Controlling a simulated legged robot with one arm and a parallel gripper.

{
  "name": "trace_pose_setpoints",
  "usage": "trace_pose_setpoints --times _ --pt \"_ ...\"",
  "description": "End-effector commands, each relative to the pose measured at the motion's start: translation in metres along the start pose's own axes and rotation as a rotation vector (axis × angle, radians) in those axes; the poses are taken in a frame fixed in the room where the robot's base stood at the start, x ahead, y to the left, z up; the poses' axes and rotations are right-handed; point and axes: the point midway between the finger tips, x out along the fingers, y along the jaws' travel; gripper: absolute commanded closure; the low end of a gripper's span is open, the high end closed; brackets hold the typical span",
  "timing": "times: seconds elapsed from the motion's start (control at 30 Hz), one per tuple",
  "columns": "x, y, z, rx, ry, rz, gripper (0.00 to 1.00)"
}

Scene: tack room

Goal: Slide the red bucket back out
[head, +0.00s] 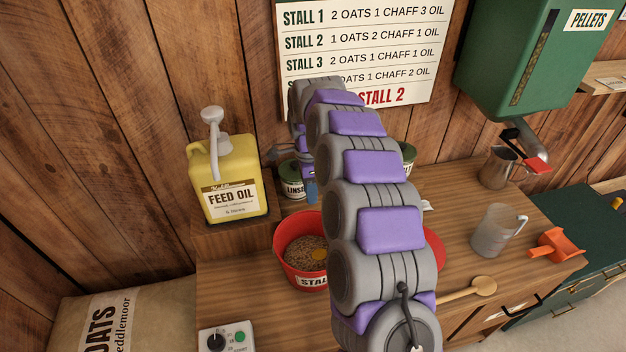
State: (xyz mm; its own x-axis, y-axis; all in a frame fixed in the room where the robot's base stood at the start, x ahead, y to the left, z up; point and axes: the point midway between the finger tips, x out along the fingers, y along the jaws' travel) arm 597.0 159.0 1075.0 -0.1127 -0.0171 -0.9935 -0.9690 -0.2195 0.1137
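A red bucket (281,250) with grain and a yellow spot in it stands on the wooden counter, left of my arm. Its white label starts with "STAL"; my arm hides its right side. My arm reaches away over the counter and bends down near the wall.
A yellow feed oil jug (235,180) with a pump stands on a raised wooden block at left. Tins (293,185) stand behind the bucket. A wooden spoon (470,290), clear jug (497,232), orange scoop (556,246) and metal pitcher (503,165) are at right, below a green pellet dispenser (510,60).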

Motion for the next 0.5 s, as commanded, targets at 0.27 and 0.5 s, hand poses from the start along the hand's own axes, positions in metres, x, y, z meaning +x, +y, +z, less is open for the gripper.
trace_pose_setpoints --times 0.27,0.5 --pt "0.054 0.002 0.0 -0.004 -0.001 0.008 0.66" --pt "0.095 0.002 -0.001 -0.003 -0.002 0.007 0.66"
